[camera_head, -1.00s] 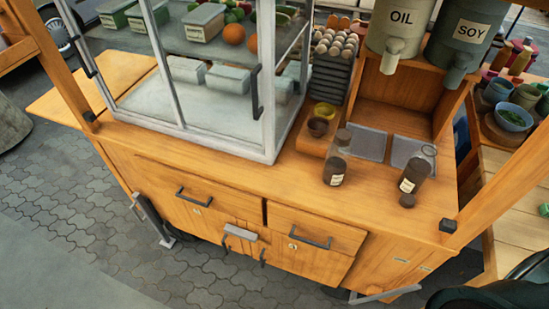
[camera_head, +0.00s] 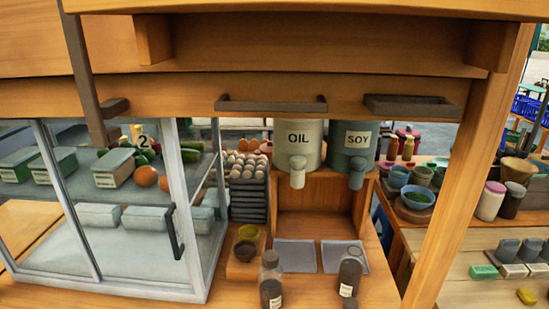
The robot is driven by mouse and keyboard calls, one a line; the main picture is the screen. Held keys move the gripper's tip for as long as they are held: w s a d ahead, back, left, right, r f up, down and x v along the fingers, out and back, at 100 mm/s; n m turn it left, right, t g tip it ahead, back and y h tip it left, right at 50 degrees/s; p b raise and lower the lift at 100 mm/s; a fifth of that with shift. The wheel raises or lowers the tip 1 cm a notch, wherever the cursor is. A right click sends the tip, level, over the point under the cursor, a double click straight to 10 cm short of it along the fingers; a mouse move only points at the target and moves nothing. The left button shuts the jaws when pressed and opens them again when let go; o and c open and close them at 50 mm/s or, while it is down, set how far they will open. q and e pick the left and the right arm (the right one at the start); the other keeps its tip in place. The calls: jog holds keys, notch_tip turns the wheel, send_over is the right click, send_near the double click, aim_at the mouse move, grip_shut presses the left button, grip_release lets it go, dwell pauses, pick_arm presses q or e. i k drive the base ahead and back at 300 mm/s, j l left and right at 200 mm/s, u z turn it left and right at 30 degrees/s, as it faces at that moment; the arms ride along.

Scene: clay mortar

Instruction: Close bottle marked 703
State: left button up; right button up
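Two dark bottles with small white labels stand at the front of the wooden counter, at the bottom of the head view. The left bottle (camera_head: 270,283) is partly cut off by the bottom edge. The right bottle (camera_head: 349,279) stands upright; the writing on both labels is too small to read, so I cannot tell which is 703. A small dark round piece, looking like a cap (camera_head: 349,303), lies on the counter just in front of the right bottle. Neither of my grippers is in view.
A glass cabinet (camera_head: 120,290) stands to the left. Behind the bottles are two grey trays (camera_head: 296,256), small bowls (camera_head: 246,249), and the OIL (camera_head: 298,145) and SOY (camera_head: 351,141) dispensers. A wooden post (camera_head: 462,190) rises at the right; a wooden canopy (camera_head: 290,55) hangs above.

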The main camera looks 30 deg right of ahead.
aim_at(352, 262)
jog(key=z, duration=1.65)
